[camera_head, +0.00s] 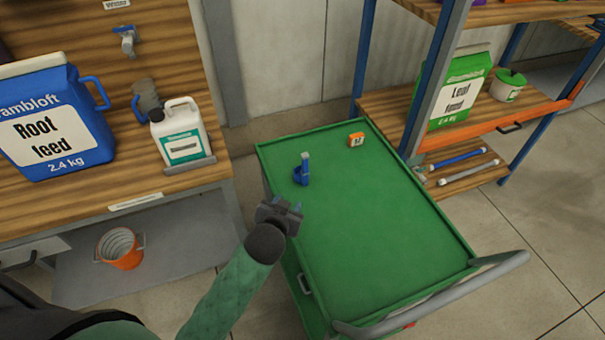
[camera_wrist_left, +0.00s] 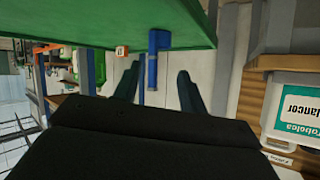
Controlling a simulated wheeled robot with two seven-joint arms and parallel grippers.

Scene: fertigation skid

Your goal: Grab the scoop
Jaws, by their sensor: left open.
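A small blue thing with a greyish upright top (camera_head: 302,172), which looks like the scoop, stands on the green cart top (camera_head: 375,230) near its left edge. It also shows as a blue upright shape in the left wrist view (camera_wrist_left: 153,62). My left gripper (camera_head: 284,205) is open and empty, at the cart's left edge, nearer to me than the scoop and apart from it. In the left wrist view the scoop appears between the two fingers of my left gripper (camera_wrist_left: 159,74), seemingly beyond their tips. My right gripper is not in view.
A small orange box (camera_head: 356,140) stands on the cart beyond the scoop. The cart has a raised rim and a grey handle (camera_head: 440,295). The bench at left holds a white jug (camera_head: 182,140) and a blue container (camera_head: 50,125). A shelf rack (camera_head: 480,100) stands right.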

